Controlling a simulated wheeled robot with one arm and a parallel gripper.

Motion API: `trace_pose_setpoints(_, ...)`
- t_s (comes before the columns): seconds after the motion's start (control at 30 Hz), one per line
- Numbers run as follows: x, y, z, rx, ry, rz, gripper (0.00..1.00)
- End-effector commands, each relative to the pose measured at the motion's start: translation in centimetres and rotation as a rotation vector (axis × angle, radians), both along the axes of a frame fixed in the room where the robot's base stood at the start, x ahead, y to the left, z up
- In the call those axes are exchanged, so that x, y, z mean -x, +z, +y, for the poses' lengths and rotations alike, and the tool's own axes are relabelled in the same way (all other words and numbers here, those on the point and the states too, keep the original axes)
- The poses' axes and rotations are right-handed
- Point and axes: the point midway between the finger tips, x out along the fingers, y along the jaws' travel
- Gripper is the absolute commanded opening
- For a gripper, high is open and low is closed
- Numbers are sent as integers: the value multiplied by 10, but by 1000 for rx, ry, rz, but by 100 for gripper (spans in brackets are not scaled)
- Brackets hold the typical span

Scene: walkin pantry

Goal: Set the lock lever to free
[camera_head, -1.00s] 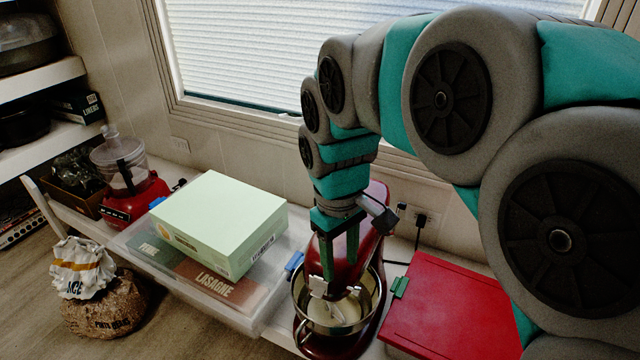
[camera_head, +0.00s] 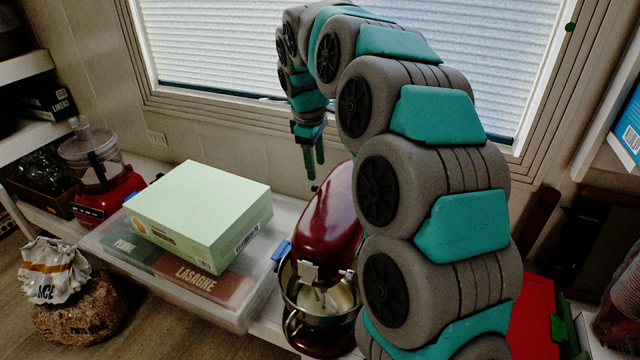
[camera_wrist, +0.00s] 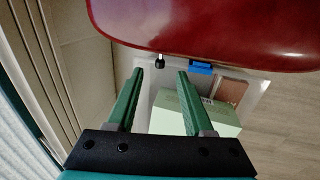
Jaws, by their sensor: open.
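The red stand mixer (camera_head: 325,235) stands on the counter, with its head above a metal bowl (camera_head: 340,307). In the wrist view its red head (camera_wrist: 215,28) fills the top. A small black knob with a pale stem (camera_wrist: 159,61), which looks like the lock lever, sticks out at the edge of the head. My gripper (camera_head: 314,172) is behind and left of the mixer head, pointing down. In the wrist view my gripper (camera_wrist: 161,74) is open, its green fingers apart, with the knob showing between and just beyond the tips. I cannot tell the lever's setting.
A pale green box (camera_head: 200,205) sits on a clear bin (camera_head: 240,312) left of the mixer. A red food processor (camera_head: 105,195) stands farther left. The window (camera_head: 230,45) and wall are close behind my gripper. A red lid (camera_head: 532,320) lies at right.

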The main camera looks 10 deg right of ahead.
Motion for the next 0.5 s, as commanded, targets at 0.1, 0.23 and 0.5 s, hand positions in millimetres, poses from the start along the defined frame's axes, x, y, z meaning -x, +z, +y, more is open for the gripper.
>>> trace_pose_setpoints(0.1, -1, -16, -2, -1, 0, 4, 52)
trace_pose_setpoints(0.23, -4, -37, -5, 1, -2, 5, 52)
trace_pose_setpoints(0.5, -9, -65, -8, -1, -2, 1, 52)
